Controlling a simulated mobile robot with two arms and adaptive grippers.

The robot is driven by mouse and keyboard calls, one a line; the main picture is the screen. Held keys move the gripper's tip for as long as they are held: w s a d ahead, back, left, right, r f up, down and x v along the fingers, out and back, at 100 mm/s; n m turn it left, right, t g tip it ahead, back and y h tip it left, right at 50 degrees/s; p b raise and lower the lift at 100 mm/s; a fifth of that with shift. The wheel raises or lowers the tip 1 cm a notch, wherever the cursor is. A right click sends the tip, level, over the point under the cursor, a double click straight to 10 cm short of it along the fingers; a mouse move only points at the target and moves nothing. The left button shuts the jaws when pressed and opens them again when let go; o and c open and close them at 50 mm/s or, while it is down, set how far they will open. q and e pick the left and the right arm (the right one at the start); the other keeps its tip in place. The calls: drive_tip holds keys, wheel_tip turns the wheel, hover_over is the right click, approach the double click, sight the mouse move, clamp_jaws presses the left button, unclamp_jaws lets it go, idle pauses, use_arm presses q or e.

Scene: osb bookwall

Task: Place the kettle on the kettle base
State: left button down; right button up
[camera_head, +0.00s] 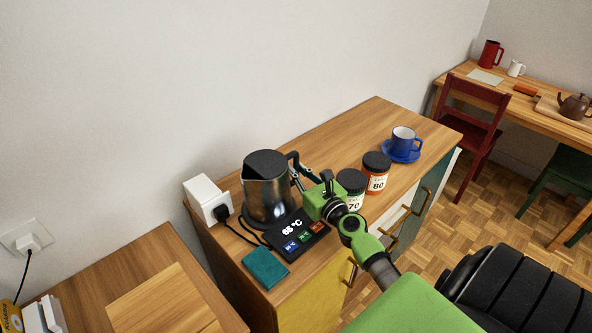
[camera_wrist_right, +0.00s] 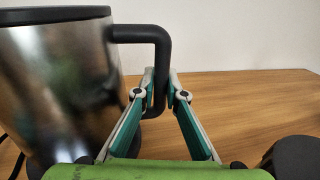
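The kettle (camera_head: 267,192) is steel with a black lid and black handle, and stands upright at the left part of the wooden cabinet. Its body also fills the left of the right wrist view (camera_wrist_right: 62,85). The black kettle base (camera_head: 302,236) shows its display panel, reading 65 °C, in front of the kettle. The kettle's bottom is over the rear of the base; whether it touches is unclear. My right gripper (camera_head: 303,178) is at the handle from the right. In the wrist view its fingertips (camera_wrist_right: 162,85) are closed on both sides of the handle. My left gripper is not in view.
A teal book or box (camera_head: 265,268) lies before the base. A white socket box (camera_head: 205,198) with a black plug and cord is left of the kettle.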

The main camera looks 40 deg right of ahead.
drive_tip(key=o, duration=0.3)
drive_tip(key=shift+o, duration=0.2)
drive_tip(key=shift+r, duration=0.1)
drive_tip(key=s, duration=0.3)
drive_tip(key=s+a+b, duration=0.1)
drive_tip(key=s, duration=0.3)
drive_tip(key=s+b, duration=0.1)
drive_tip(key=s, duration=0.2)
drive_tip(key=shift+s+a, duration=0.2)
drive_tip(key=shift+s, duration=0.85)
